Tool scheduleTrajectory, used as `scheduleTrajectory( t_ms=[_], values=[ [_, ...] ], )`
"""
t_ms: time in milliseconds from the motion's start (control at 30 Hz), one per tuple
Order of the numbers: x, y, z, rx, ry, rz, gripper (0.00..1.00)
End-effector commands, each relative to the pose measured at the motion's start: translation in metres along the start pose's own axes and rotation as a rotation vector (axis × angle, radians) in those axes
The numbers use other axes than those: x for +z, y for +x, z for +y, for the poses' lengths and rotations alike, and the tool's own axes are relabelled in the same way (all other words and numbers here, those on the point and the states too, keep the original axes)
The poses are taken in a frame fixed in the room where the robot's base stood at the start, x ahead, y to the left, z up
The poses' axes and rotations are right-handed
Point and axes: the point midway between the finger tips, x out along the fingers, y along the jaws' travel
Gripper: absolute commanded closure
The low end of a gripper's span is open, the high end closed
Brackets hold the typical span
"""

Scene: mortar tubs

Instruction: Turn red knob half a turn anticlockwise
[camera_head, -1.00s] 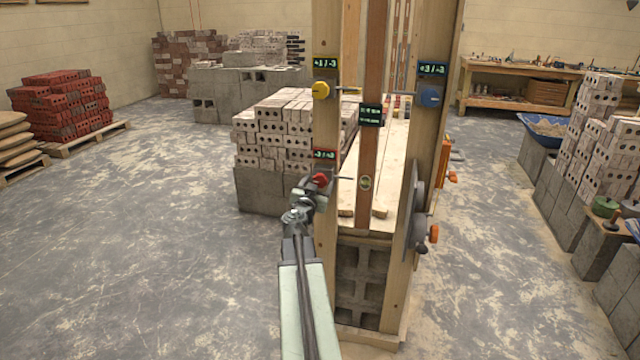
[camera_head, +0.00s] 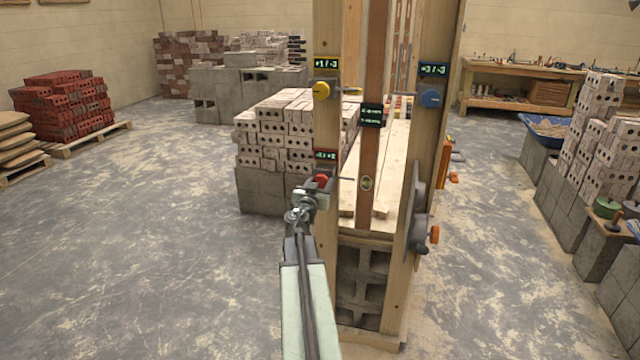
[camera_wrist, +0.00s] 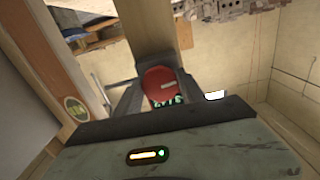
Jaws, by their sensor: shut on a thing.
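The red knob (camera_head: 321,181) is on the left wooden post (camera_head: 326,230), below a small display (camera_head: 325,156). My gripper (camera_head: 313,190) is at the knob, at the end of my outstretched arm. In the wrist view, the round red face of the knob (camera_wrist: 158,83) with a pale mark sits between the two dark fingers of my gripper (camera_wrist: 156,92). The fingers are shut on its sides. The knob's back is hidden. The small digits on the display are hard to read.
A yellow knob (camera_head: 321,91) is higher on the same post and a blue knob (camera_head: 430,97) is on the right post. A wooden board (camera_head: 372,110) with a display hangs between them. Pale bricks (camera_head: 275,135) are stacked behind.

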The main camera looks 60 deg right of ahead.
Motion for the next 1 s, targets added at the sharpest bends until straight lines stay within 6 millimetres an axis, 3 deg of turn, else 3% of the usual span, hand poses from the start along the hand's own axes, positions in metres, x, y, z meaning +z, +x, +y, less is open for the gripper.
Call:
scheduleTrajectory(
  t_ms=[1000],
  values=[
    [0.0002,-0.0020,-0.0032,-0.008,-0.941,0.006,0.94]
  ],
)
